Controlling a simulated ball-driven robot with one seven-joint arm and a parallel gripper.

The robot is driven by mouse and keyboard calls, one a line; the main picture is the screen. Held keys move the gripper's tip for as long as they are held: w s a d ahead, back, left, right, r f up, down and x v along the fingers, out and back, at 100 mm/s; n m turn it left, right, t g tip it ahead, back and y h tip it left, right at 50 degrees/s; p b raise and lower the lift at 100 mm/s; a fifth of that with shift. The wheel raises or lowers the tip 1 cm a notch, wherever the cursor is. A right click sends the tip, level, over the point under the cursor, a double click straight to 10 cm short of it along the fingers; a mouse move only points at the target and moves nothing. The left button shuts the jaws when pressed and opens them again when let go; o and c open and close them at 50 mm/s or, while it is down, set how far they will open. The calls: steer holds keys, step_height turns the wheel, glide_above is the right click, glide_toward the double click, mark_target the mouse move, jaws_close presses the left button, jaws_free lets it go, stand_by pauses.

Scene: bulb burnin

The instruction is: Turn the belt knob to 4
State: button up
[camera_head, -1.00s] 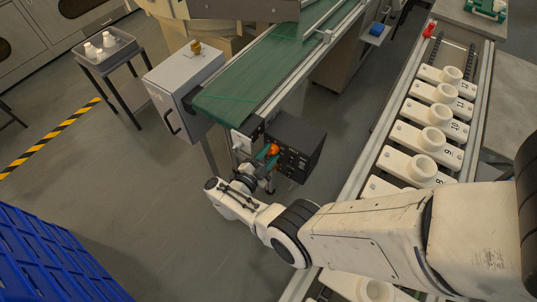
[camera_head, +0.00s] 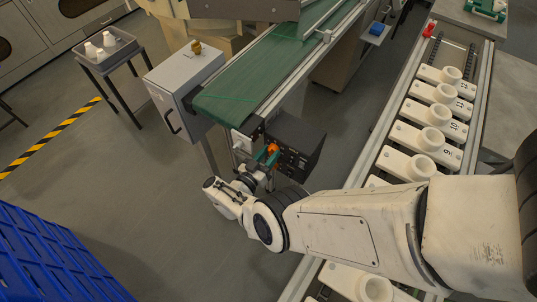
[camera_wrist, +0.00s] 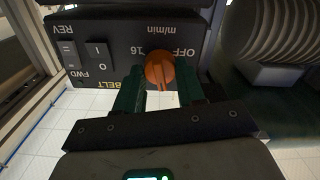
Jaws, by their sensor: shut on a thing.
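The belt knob (camera_wrist: 160,70) is orange and sits on the dark control box (camera_wrist: 120,35), which carries BELT, OFF, 16, m/min, FWD and REV labels, seen upside down in the wrist view. The number 4 is not visible there. My gripper (camera_wrist: 158,88) has its green fingers on either side of the knob and is shut on it. In the head view the orange knob (camera_head: 272,148) shows at the front of the black box (camera_head: 297,142), below the end of the green belt (camera_head: 255,80), with my gripper (camera_head: 268,157) at it.
A rail (camera_head: 360,165) with several numbered white lamp holders runs on the right. A blue crate (camera_head: 50,260) is at lower left. Floor between crate and box is clear.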

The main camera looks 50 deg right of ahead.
steer(key=n, duration=0.4)
steer(key=shift+n, duration=0.3)
steer(key=shift+w+n, duration=0.1)
steer(key=shift+n, duration=2.2)
steer(key=o, duration=0.8)
steer(key=shift+c, duration=0.2)
steer(key=a+b, duration=0.1)
steer(key=a, duration=0.9)
steer(key=shift+s+a, duration=0.2)
steer(key=shift+a, duration=0.2)
